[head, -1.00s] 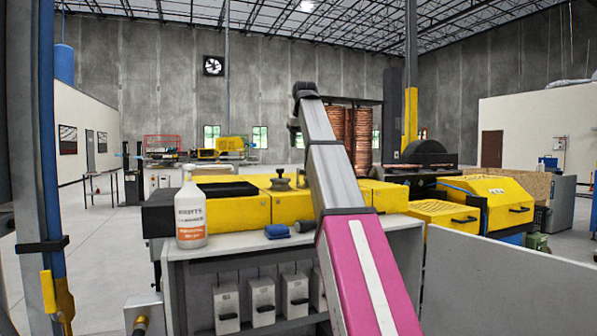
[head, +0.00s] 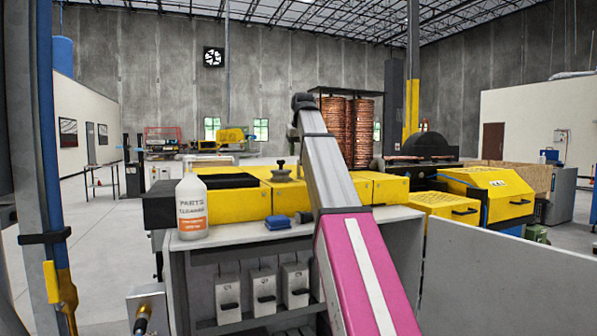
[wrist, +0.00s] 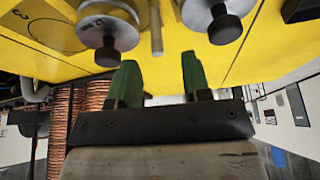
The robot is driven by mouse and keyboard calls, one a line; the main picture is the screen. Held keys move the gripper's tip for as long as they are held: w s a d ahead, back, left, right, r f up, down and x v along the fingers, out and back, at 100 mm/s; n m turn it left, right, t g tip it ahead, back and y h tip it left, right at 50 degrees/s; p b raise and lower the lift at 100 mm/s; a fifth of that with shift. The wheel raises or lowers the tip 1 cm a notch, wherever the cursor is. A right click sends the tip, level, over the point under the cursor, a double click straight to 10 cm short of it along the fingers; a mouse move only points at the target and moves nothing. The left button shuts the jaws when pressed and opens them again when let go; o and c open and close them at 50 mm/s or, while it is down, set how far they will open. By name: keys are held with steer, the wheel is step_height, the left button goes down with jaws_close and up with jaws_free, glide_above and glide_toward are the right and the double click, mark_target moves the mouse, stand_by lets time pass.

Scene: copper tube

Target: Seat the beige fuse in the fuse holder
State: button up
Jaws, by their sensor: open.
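My gripper (wrist: 160,76) shows in the wrist view with two green fingers held apart and nothing between them. The fingertips are close to a yellow machine face (wrist: 165,70) that has two round grey knobs (wrist: 107,25) with black stems. In the head view my arm rises from the lower right over the bench, and its gripper is hard to make out there. I cannot pick out the beige fuse in either view. I cannot identify the fuse holder for sure; several grey boxes with black handles (head: 264,292) hang in the open front of the bench.
A grey panel (head: 510,280) stands at right, a blue post (head: 45,150) at left.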

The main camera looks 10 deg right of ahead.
mark_target(299, 161)
steer(key=x, duration=0.4)
steer(key=shift+d+f, duration=0.15)
steer(key=shift+f, duration=0.1)
jaws_close()
steer(key=shift+r, duration=0.15)
steer(key=shift+r, duration=0.55)
step_height(299, 161, up, 3)
steer(key=shift+f, duration=0.2)
steer(key=s+a+r, duration=0.6)
steer(key=a+r, duration=0.1)
steer(key=a, duration=0.3)
